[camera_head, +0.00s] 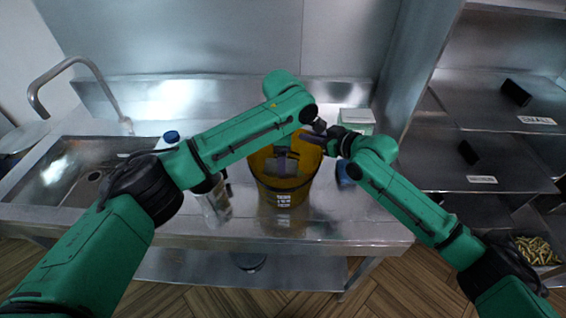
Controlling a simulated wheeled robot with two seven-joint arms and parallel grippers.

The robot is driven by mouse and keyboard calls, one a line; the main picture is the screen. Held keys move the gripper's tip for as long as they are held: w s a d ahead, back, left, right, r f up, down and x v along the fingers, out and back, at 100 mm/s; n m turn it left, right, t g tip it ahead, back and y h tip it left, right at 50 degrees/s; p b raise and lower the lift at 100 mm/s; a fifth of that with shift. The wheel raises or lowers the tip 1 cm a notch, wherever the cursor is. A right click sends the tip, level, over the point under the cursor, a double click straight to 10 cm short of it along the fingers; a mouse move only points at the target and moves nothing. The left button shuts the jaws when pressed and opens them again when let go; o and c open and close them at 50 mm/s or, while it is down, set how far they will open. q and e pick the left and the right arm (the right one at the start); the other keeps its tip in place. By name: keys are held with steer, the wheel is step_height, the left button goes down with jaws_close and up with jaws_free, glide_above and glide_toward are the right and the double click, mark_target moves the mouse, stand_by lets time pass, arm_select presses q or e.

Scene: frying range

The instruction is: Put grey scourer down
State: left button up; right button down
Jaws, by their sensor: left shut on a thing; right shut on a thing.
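A yellow bucket (284,196) with a white label stands on the steel counter, below and between my two arms. My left gripper (282,152) is low inside the bucket's mouth, shut on a greyish piece that looks like the grey scourer (280,168). My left forearm and the bucket wall hide part of it. My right gripper (313,138) is at the bucket's upper right rim, pointing left. It is shut, seemingly on the rim, though the contact is small and partly hidden.
A steel sink (62,172) with a tap is at the left. A blue-capped bottle (171,137) and a white-and-green box (356,118) stand on the counter (350,222). Steel shelves (490,150) are at the right. The counter's front right is clear.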

arm_select(q)
steer(key=shift+f, duration=0.65)
steer(key=shift+f, duration=0.2)
steer(key=o, duration=0.9)
steer(key=shift+r, duration=0.15)
arm_select(e)
steer(key=c, duration=0.8)
jaws_free()
arm_select(q)
step_height(320, 180, up, 13)
arm_select(e)
steer(key=shift+d, duration=0.1)
